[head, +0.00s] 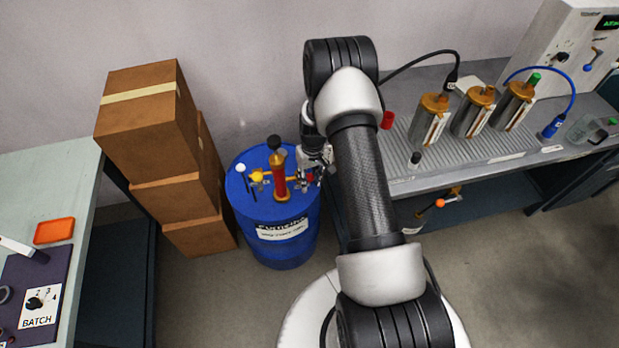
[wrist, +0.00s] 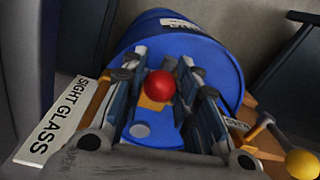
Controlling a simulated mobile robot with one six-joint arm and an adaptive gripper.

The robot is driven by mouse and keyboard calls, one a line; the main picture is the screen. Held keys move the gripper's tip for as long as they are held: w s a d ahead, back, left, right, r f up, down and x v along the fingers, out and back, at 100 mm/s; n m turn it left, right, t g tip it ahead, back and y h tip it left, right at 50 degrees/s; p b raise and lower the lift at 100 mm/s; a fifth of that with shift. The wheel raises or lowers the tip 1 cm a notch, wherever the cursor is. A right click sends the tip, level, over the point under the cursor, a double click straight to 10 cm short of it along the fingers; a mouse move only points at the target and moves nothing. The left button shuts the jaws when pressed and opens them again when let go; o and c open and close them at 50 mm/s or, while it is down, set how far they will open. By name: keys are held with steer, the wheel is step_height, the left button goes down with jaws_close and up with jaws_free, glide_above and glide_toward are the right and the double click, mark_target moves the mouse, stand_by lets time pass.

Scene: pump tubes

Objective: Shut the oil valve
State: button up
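A blue drum (head: 272,222) with a white label stands on the floor, carrying brass fittings and a red upright cylinder (head: 280,178) on top. My gripper (head: 318,160) is at the drum's right top edge in the head view. In the wrist view my gripper (wrist: 166,72) is open, its fingers on either side of a red ball knob (wrist: 160,87) on a yellow stem. Gaps show beside the ball in that view; contact cannot be told. A yellow ball knob (wrist: 302,163) is at the lower right; it also shows in the head view (head: 256,176). Which handle is the oil valve is not readable.
A "SIGHT GLASS" sign (wrist: 64,119) is left of the fingers in the wrist view. Stacked cardboard boxes (head: 155,125) stand left of the drum. A grey bench (head: 465,165) with several metal cylinders is on the right. Open floor lies in front.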

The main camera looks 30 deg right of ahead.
jaws_close()
steer(key=shift+a, duration=0.1)
stand_by(0.3)
steer(key=shift+w+a+h+p, duration=0.1)
steer(key=shift+a+h+p, duration=0.2)
steer(key=shift+a+h, duration=0.25)
steer(key=shift+a+g+h+b, duration=0.15)
steer(key=shift+g+h+b, duration=0.25)
steer(key=shift+h+b, duration=0.15)
steer(key=shift+w+a+h, duration=0.1)
steer(key=shift+h, duration=0.2)
steer(key=shift+r, duration=0.1)
steer(key=o, duration=0.5)
jaws_free()
